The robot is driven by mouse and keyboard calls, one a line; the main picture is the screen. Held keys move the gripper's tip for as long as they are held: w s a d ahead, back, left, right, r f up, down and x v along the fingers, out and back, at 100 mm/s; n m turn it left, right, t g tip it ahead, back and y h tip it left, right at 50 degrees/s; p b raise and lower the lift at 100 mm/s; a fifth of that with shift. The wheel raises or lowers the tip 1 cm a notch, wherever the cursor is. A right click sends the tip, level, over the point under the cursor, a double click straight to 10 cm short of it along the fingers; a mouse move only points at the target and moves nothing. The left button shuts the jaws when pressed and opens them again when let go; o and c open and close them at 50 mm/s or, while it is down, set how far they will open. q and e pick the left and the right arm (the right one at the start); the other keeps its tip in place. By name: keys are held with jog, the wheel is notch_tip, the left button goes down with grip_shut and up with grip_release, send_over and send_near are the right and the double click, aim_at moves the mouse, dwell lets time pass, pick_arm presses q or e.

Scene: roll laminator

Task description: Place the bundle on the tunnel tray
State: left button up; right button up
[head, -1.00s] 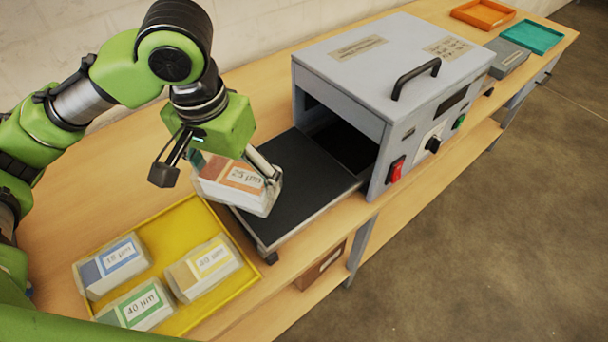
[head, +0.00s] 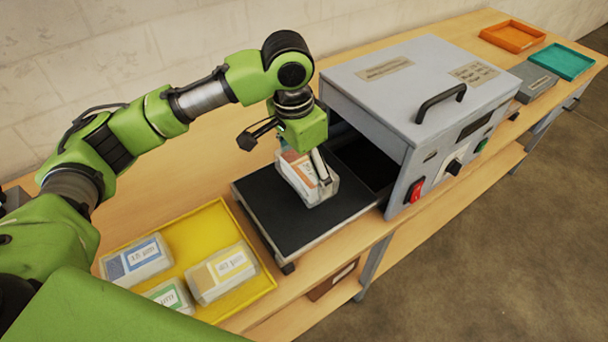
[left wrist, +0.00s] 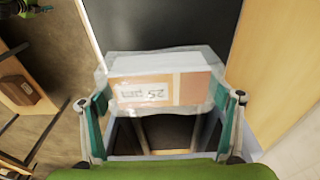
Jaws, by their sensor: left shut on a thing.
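The bundle (head: 306,180) is a clear-wrapped white block with an orange label. My left gripper (head: 303,176) is shut on it, over the dark tunnel tray (head: 262,206) in front of the grey laminator's opening. In the left wrist view the bundle (left wrist: 160,88) sits between the two fingers, its label marked 25, and the tray's dark surface (left wrist: 150,25) shows beyond it. I cannot tell whether the bundle touches the tray. My right gripper is not in view.
The grey laminator (head: 400,100) stands to the right with a black handle and a red switch. A yellow tray (head: 262,288) with other wrapped bundles lies at the left front. Orange (head: 513,37) and teal (head: 562,62) trays sit at the far end.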

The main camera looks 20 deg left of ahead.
aim_at(304, 175)
pick_arm(q)
jog(key=shift+w+a+f, duration=0.1)
jog(key=shift+w+f, duration=0.1)
jog(key=shift+w, duration=0.05)
jog(key=f, duration=0.1)
jog(key=f+p, duration=0.1)
jog(key=f, duration=0.1)
jog(key=shift+w+a, duration=0.2)
jog(key=shift+w, duration=0.15)
jog(key=shift+f, duration=0.5)
jog(key=o, duration=1.3)
jog(key=shift+f, duration=0.15)
